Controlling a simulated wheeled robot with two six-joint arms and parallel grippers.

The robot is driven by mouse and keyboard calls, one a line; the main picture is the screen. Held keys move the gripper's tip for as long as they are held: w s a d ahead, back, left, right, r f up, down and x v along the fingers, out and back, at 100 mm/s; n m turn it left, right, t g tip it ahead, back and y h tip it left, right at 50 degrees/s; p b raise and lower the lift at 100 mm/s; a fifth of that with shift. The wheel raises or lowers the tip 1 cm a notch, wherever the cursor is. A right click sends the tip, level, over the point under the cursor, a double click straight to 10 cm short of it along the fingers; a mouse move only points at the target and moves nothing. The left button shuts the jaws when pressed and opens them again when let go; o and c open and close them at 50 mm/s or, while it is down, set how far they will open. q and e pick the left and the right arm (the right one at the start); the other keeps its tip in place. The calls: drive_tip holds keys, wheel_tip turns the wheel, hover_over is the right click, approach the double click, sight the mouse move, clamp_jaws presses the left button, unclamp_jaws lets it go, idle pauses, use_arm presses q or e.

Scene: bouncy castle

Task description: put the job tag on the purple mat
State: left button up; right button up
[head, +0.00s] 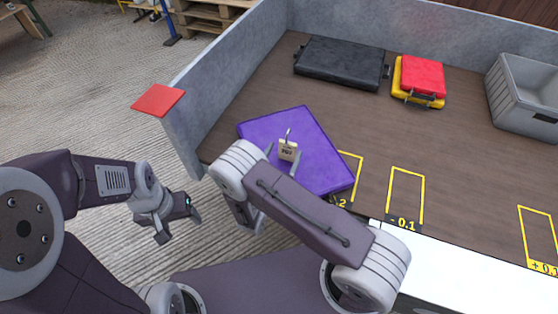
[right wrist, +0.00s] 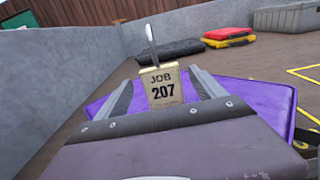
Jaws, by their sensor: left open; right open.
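The job tag (head: 289,150) is a small cream tag reading JOB 207 with a thin metal loop on top. In the head view it appears over the middle of the purple mat (head: 318,170). In the right wrist view the tag (right wrist: 162,88) stands upright between the fingers, with the mat (right wrist: 262,98) behind and around it. My right gripper (head: 282,160) is open, one finger either side of the tag with gaps. The tag's lower edge is hard to see, so its contact with the mat is unclear. My left gripper (head: 180,224) is open and empty, left of the bed.
The brown bed has grey walls. A black case (head: 341,62), stacked red and yellow cases (head: 420,77) and a grey crate (head: 522,97) stand at the back. A red square (head: 158,100) is at the wall's left end. Yellow outlines mark the floor right of the mat.

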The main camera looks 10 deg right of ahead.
drive_tip(key=v, duration=0.5)
drive_tip(key=shift+s, duration=0.1)
drive_tip(key=s+d+r+m+g+h, duration=0.3)
drive_tip(key=s+d+m+g, duration=0.8)
drive_tip(key=d+m+g, duration=0.25)
drive_tip(key=s+a+m+g+y, duration=0.2)
drive_tip(key=s+m+g+y, duration=0.3)
drive_tip(key=s+m+y, duration=0.25)
drive_tip(key=w+a+r+m+t+y, duration=0.3)
drive_tip(key=w+a+m+t+y, duration=0.1)
drive_tip(key=m, duration=0.4)
drive_tip(key=shift+a+r+m+t+y, duration=0.15)
drive_tip(key=shift+a+m+t+y, duration=0.15)
drive_tip(key=shift+y, duration=0.55)
drive_tip(key=shift+r+p, duration=0.1)
drive_tip(key=shift+p, duration=0.2)
